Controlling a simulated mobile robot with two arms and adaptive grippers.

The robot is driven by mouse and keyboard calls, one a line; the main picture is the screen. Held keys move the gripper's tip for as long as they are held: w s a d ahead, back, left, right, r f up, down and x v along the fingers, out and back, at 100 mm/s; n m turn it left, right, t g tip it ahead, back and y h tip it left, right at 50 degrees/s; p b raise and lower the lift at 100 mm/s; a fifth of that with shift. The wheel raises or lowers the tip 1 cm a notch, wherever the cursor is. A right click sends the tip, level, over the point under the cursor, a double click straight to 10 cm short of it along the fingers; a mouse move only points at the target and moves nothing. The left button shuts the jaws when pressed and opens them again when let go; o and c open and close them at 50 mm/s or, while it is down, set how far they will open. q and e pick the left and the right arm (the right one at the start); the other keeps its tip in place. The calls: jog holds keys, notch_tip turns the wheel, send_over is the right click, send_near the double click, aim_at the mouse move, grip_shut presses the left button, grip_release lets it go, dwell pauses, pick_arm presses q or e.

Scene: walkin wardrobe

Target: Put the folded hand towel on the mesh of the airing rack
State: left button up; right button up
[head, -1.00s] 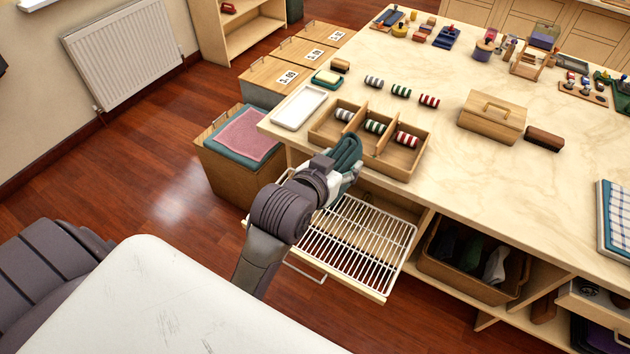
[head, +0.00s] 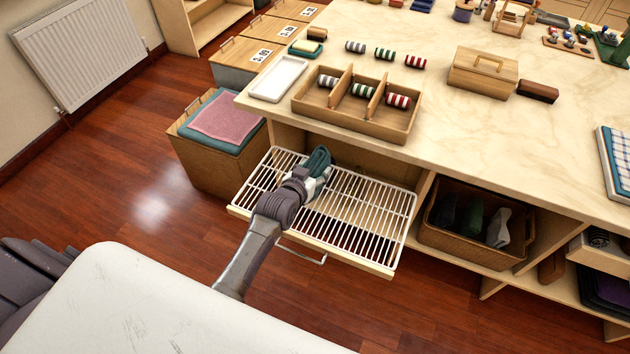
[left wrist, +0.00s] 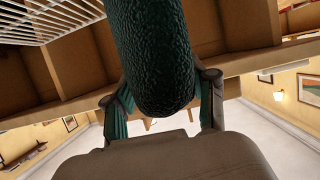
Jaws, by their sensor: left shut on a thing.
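The folded hand towel (head: 318,160) is dark teal and held in my left gripper (head: 312,177). In the left wrist view the towel (left wrist: 152,50) hangs large between the two fingers, which are closed on it. The airing rack (head: 365,210) is a white wire mesh in a pulled-out wooden frame below the counter. The gripper and towel are over the rack's left-back part in the head view. I cannot tell whether the towel touches the mesh. The rack's bars also show at the upper left of the left wrist view (left wrist: 45,18). My right gripper is not in view.
The counter edge is just behind the rack, with a divided wooden tray (head: 345,122) of rolled cloths above. A bin with a pink towel (head: 230,117) stands to the left. A basket (head: 460,240) sits in the shelf at right. The mesh's right part is bare.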

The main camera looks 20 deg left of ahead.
pick_arm(q)
jog(key=shift+f, duration=1.75)
jog(key=shift+b, duration=0.3)
jog(key=o, duration=1.3)
jog(key=shift+f, duration=0.15)
jog(key=p+v, duration=0.1)
jog(key=v, duration=1.1)
jog(key=shift+s, duration=0.1)
